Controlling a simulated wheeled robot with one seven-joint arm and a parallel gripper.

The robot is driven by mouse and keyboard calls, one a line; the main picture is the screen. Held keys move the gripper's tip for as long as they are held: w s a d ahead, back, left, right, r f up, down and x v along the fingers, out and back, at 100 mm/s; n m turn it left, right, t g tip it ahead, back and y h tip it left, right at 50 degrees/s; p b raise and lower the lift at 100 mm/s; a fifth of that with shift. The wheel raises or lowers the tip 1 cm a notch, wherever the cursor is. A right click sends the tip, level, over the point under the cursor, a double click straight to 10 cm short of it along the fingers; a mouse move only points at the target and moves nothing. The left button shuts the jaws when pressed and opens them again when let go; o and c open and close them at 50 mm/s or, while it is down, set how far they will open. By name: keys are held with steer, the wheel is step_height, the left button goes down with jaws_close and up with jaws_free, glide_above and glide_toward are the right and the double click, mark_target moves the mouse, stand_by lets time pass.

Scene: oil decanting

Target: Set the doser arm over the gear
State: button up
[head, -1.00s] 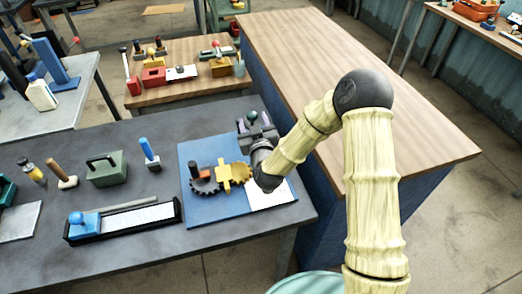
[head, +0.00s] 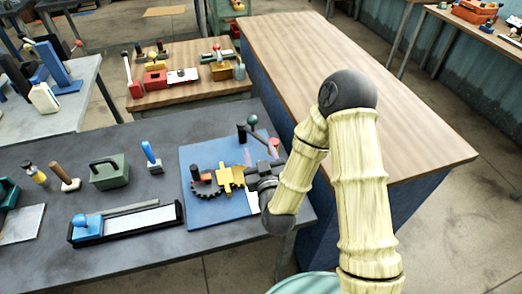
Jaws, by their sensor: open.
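A blue board (head: 215,212) on the dark table carries a dark toothed gear (head: 206,190) with an orange block on it, and a yellow toothed piece (head: 231,178). At the board's back right, the doser arm (head: 258,137) appears as a dark bar with a green knob (head: 252,120) above it and a pink end (head: 274,145). The pink end is to the right, away from the gear. My gripper (head: 258,172) is open, low over the board's right side, in front of the doser arm and beside the yellow piece. My arm hides part of the board.
A black tray with a white strip (head: 150,217) and a blue block (head: 86,226) lies left of the board. A bare wooden bench (head: 400,130) is to the right.

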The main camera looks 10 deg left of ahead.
steer(key=shift+s+d+p, duration=0.2)
steer(key=shift+s+p, duration=0.4)
steer(key=shift+p, duration=0.25)
steer(key=shift+w, duration=0.2)
steer(key=c, duration=1)
steer(key=shift+w+d+g, duration=0.15)
steer(key=shift+w+g, duration=0.1)
steer(key=shift+g, duration=0.15)
jaws_close()
steer(key=s+d+m+g+h, duration=0.2)
steer(key=d+g+h, duration=0.2)
steer(key=d+g, duration=0.6)
steer(key=s+d+r+m+g+h, duration=0.1)
steer(key=s+d+r+m+g, duration=0.2)
steer(key=s+d, duration=0.8)
step_height(320, 180, up, 2)
steer(key=shift+s+m+g+h, duration=0.3)
steer(key=shift+s+m+h, duration=0.1)
steer(key=shift+s, duration=0.2)
